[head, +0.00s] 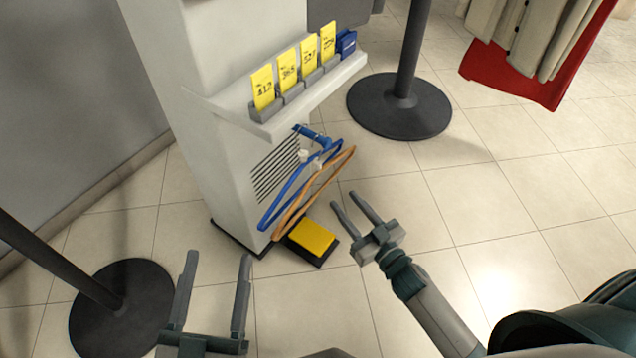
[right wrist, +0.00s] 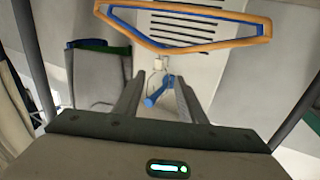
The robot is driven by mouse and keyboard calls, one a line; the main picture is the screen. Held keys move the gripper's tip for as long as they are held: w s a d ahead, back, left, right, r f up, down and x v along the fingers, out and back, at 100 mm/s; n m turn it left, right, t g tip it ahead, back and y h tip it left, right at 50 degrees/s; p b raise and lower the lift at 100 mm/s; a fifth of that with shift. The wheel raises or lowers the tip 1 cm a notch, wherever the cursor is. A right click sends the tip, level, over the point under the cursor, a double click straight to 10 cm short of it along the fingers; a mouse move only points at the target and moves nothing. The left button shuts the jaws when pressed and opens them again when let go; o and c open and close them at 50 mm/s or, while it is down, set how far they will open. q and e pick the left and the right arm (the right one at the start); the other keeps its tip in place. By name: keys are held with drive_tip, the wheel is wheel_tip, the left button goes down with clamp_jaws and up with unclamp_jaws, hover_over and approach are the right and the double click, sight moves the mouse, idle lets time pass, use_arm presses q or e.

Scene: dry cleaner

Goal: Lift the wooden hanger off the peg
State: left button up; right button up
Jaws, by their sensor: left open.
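The wooden hanger (head: 349,153) is an orange-brown loop hanging in front of the grey column, beside a blue hanger (head: 283,194). The blue peg (head: 312,133) sticks out above them, under the ticket shelf; pale hook parts show just below it. In the right wrist view the wooden hanger (right wrist: 215,44) lies beyond the fingertips, with the blue peg (right wrist: 160,91) seen between the fingers. My right gripper (head: 357,206) is open and empty, right of the hanger's lower part and apart from it. My left gripper (head: 218,256) is open and empty, lower left of the hangers.
The shelf (head: 323,92) above the peg carries several yellow numbered tickets (head: 288,70) and a blue item. A yellow-topped pedal (head: 312,236) lies on the floor below. Black post bases (head: 400,118) stand behind and at left. Tiled floor at right is clear.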

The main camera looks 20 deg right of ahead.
drive_tip(key=b, duration=0.1)
approach(320, 169)
drive_tip(key=x, duration=0.4)
drive_tip(key=shift+w+a+f, duration=0.1)
drive_tip(key=shift+w+a, duration=0.1)
drive_tip(key=shift+w, duration=0.15)
use_arm(q)
drive_tip(key=shift+s+r+t+h, duration=0.2)
drive_tip(key=shift+s+r+t, duration=0.3)
drive_tip(key=shift+r, duration=0.3)
drive_tip(key=shift+s+r+t+h, duration=0.2)
drive_tip(key=shift+s+r+t, duration=0.25)
drive_tip(key=shift+r, duration=0.4)
drive_tip(key=shift+s+r+t+h, duration=0.2)
drive_tip(key=shift+s+r+t, duration=0.3)
drive_tip(key=shift+r, duration=0.3)
use_arm(e)
drive_tip(key=shift+w+a, duration=0.15)
drive_tip(key=shift+w, duration=0.3)
use_arm(q)
drive_tip(key=shift+w, duration=0.1)
